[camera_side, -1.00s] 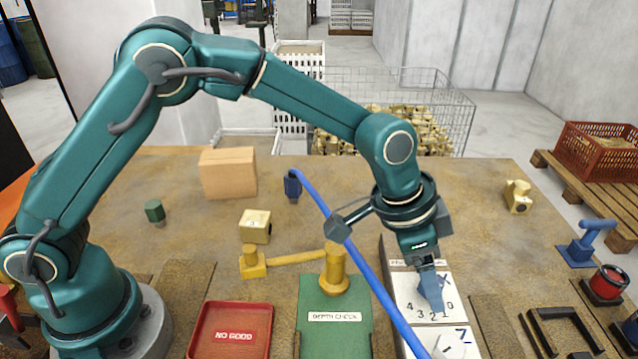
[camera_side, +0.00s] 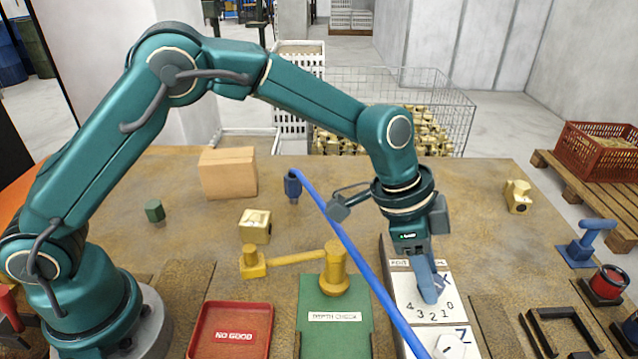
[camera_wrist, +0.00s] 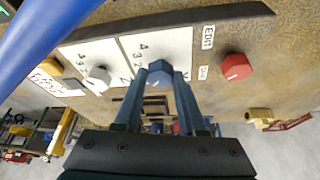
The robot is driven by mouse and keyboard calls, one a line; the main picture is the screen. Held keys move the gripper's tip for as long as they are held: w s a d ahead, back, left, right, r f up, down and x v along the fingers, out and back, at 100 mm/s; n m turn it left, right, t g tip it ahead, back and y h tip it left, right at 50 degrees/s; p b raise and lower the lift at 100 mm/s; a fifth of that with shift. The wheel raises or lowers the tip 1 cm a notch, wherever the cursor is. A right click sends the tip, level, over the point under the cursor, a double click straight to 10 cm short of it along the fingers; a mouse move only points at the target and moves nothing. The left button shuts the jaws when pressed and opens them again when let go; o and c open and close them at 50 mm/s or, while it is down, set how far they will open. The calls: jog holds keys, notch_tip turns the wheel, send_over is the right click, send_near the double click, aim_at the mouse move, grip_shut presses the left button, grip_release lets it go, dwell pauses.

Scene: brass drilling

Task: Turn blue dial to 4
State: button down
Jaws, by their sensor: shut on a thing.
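The blue dial (camera_wrist: 160,74) sits on a white panel (camera_side: 411,288) marked X with numbers 0 to 4. My gripper (camera_side: 430,292) points down onto it from above. In the wrist view my gripper (camera_wrist: 160,88) has its two blue fingers shut on the dial, one on each side. In the side view the fingers hide most of the dial, and I cannot tell which number it points to. A white dial (camera_wrist: 99,78) is on the neighbouring panel marked Z, also in the side view (camera_side: 449,346).
A red knob (camera_wrist: 236,67) is beside the X panel in the wrist view. A blue hose (camera_side: 352,250) crosses close to the panels. A green depth check plate (camera_side: 333,317) and a red tray (camera_side: 232,309) lie to the left.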

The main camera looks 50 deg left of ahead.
jog(key=m, duration=0.1)
jog(key=m+g, duration=0.1)
jog(key=m, duration=0.2)
jog(key=shift+w+a+m+g, duration=0.1)
jog(key=shift+w+m+g, duration=0.2)
jog(key=shift+g, duration=0.1)
jog(key=m+g, duration=0.1)
jog(key=m, duration=0.3)
jog(key=shift+w+g, duration=0.1)
jog(key=shift+g, duration=0.2)
jog(key=shift+m, duration=0.5)
jog(key=shift+c, duration=2.4)
grip_release()
jog(key=shift+n, duration=0.4)
